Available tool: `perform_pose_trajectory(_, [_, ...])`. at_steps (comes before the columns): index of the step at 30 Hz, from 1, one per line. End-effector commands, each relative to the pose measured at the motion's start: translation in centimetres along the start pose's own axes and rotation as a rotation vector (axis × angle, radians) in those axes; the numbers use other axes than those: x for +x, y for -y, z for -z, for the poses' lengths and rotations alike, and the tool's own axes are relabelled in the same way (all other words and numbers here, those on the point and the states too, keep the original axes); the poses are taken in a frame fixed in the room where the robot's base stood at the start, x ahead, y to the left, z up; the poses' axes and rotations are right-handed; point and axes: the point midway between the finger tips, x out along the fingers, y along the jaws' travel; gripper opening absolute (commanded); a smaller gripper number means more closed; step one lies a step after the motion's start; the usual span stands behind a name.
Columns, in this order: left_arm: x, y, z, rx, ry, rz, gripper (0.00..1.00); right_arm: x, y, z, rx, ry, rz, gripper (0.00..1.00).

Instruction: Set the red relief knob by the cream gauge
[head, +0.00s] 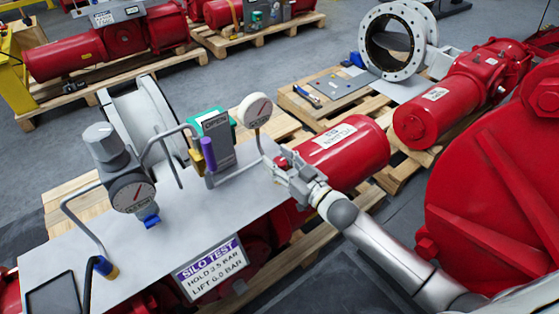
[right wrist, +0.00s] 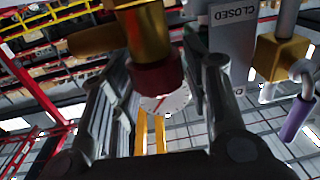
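The cream gauge (head: 254,110), a round dial on a stem, stands at the back right of the grey panel (head: 165,235). My right gripper (head: 290,172) is at the panel's right edge, below and right of this gauge. In the right wrist view, the dark red knob (right wrist: 158,76) sits under a brass body (right wrist: 145,35). It is between the two open fingers of my right gripper (right wrist: 158,100), with gaps visible at both sides. A white marked dial face (right wrist: 165,103) shows just beyond the knob. My left gripper is not in view.
A grey gauge (head: 132,192) with a knob stands at the panel's left. A purple-handled lever (head: 208,154) and a green-backed block stand between the gauges. A "SILO TEST" sign (head: 211,268) is on the front edge. A red cylinder (head: 340,150) lies behind my right gripper.

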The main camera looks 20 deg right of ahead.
Motion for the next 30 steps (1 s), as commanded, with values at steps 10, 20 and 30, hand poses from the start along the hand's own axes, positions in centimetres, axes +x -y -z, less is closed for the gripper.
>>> perform_pose_trajectory(10, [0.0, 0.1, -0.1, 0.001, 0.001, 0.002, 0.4, 0.0, -0.1, 0.0, 0.0, 0.001, -0.001, 0.56])
perform_pose_trajectory(20, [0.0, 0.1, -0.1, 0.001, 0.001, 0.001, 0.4, -3.0, 0.0, -0.2, 0.001, 0.004, -0.001, 0.56])
perform_pose_trajectory(30, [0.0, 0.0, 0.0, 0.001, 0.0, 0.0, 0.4, -8.5, 0.0, -0.2, 0.0, 0.004, -0.001, 0.56])
